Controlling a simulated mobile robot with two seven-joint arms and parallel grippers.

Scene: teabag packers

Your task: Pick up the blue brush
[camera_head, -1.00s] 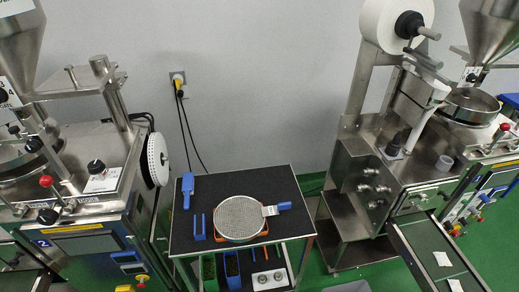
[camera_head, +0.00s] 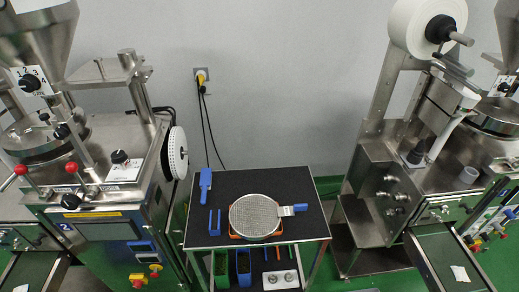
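Two blue-handled tools lie on the black top of a small cart (camera_head: 310,230), and I cannot tell for sure which is the blue brush. One is an all-blue tool (camera_head: 205,184) at the cart top's back left. The other tool (camera_head: 293,209) has a blue handle pointing right and a pale flat end resting at the right rim of a round mesh sieve (camera_head: 255,217). Neither of my grippers is in view.
A small blue forked holder (camera_head: 214,221) stands left of the sieve. Packing machines (camera_head: 95,175) flank the cart, the other (camera_head: 400,205) at right. Bare cart top lies behind the sieve.

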